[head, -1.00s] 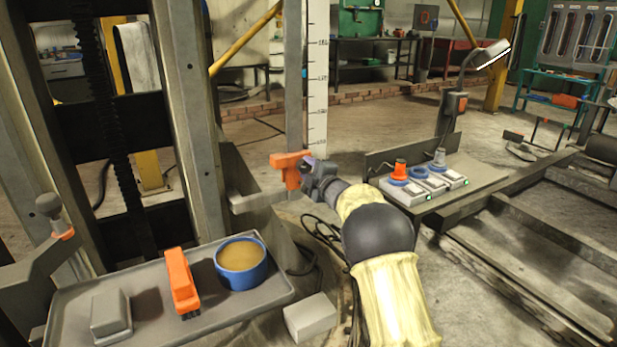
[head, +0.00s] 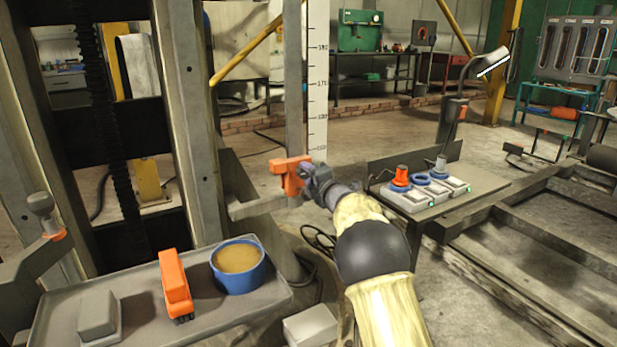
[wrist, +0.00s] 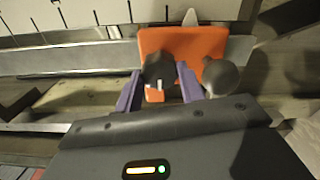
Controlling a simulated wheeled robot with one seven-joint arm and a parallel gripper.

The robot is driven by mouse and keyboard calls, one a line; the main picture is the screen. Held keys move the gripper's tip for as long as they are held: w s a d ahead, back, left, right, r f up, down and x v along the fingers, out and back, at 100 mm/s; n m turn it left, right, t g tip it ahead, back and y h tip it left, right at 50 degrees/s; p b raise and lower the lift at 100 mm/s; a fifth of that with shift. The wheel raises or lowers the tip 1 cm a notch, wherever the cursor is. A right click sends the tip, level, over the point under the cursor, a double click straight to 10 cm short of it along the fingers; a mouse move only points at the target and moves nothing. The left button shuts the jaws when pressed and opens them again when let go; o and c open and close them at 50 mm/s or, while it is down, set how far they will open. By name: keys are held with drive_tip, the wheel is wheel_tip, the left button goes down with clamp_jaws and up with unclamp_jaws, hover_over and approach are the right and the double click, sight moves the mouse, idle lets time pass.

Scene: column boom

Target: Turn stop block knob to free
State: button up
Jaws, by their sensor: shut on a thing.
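The orange stop block (head: 290,175) sits on the upright rail beside the white scale in the head view. In the wrist view the block (wrist: 205,48) shows as an orange plate with a dark round knob (wrist: 159,69) on its face. The knob carries a small white mark on its lower edge. My gripper (wrist: 158,80) has its purple fingers on either side of the knob, shut on it. In the head view my gripper (head: 318,184) reaches the block from the right and hides the knob. The wording on the block is not readable.
A dark ball handle (wrist: 221,77) stands right beside my right finger in the wrist view. A tray (head: 215,318) holds a blue bowl (head: 239,268), an orange tool (head: 174,285) and a grey block. A control box (head: 410,199) lies on the bench at right.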

drive_tip(key=shift+f, duration=0.15)
drive_tip(key=o, duration=1)
